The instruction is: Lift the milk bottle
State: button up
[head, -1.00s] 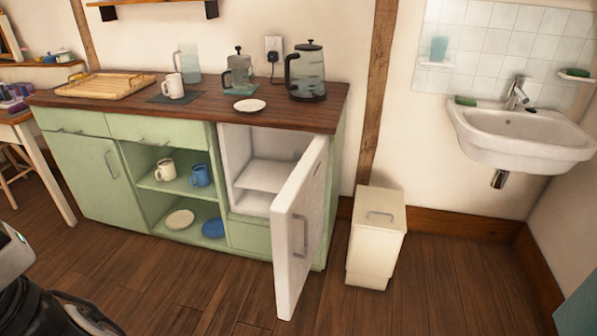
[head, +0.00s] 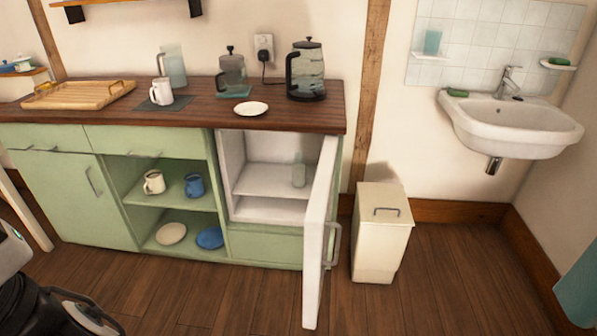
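The milk bottle (head: 299,171) appears to be the small clear glass bottle standing upright on a shelf inside the small white fridge (head: 236,176) built into the green cabinet. It stands at the right of the compartment, close beside the inner side of the open door. Its contents cannot be made out. The fridge door (head: 319,235) is wide open, sticks out towards me and shows nearly edge-on, with its handle on the right. The bottle's base and the shelf in front of it show clear. My gripper cannot be made out in this view; only parts of my own body show at lower left.
A white lidded bin (head: 381,240) stands right of the door. The wooden counter (head: 210,110) holds a kettle (head: 306,72), a white plate (head: 251,108), a jug and a tray. Open shelves hold mugs and plates. The wooden floor in front is clear.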

aim_at(300, 166)
jog(key=j+z, duration=0.15)
jog(key=j, duration=0.5)
jog(key=i, duration=1.3)
